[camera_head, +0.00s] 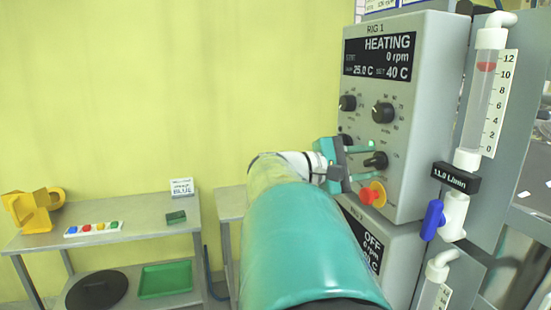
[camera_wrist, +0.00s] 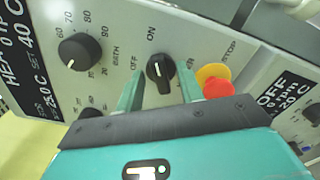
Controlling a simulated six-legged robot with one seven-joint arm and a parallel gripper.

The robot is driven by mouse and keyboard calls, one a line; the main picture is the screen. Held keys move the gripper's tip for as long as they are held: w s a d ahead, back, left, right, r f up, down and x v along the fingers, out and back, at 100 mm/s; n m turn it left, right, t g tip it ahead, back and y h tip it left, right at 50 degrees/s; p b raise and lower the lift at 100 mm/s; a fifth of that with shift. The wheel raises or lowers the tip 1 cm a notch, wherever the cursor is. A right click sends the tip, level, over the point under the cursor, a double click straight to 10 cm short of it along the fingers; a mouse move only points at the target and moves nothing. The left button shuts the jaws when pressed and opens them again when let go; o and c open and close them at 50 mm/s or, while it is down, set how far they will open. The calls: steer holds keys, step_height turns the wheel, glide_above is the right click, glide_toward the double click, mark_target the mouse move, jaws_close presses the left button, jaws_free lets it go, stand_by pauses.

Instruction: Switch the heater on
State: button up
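The Rig 1 heater panel (camera_head: 412,95) stands at the right in the head view. Its display (camera_head: 380,55) reads HEATING, 0 rpm, 25.0 C and SET 40 C. A black ON/OFF knob (camera_head: 377,160) is low on the panel; it also shows in the wrist view (camera_wrist: 160,74), with ON above it and OFF to its left. My gripper (camera_head: 363,160) is open in front of the panel. In the wrist view its teal fingers (camera_wrist: 160,88) stand either side of the knob, seemingly not clamped on it.
A red button with a yellow collar (camera_wrist: 215,82) is close right of the fingers. Two more dials (camera_head: 382,112) sit above. A second unit reading OFF (camera_head: 372,248) is below. A flow tube with a blue valve (camera_head: 432,220) stands right. A bench (camera_head: 100,238) is at left.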

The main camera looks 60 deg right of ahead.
steer(key=v, duration=1.3)
steer(key=shift+w+a, duration=0.3)
steer(key=shift+f, duration=0.1)
steer(key=w+a+f+n+t+y, duration=0.2)
steer(key=w+a+f+t+y, duration=0.1)
steer(key=a+f+t, duration=0.4)
steer(key=w+a+f+n+t+y, duration=0.1)
steer(key=w+a+f+t+y, duration=0.2)
steer(key=a+f, duration=0.6)
steer(key=w+a+f+t+y, duration=0.1)
steer(key=a+f+t+y, duration=0.2)
steer(key=a, duration=0.6)
steer(key=w+a+f+t+y, duration=0.2)
steer(key=a+f+t+y, duration=0.2)
steer(key=a, duration=0.6)
steer(key=shift+a+f+m+y, duration=0.25)
steer(key=shift+f+m+y, duration=0.05)
steer(key=shift+f, duration=0.1)
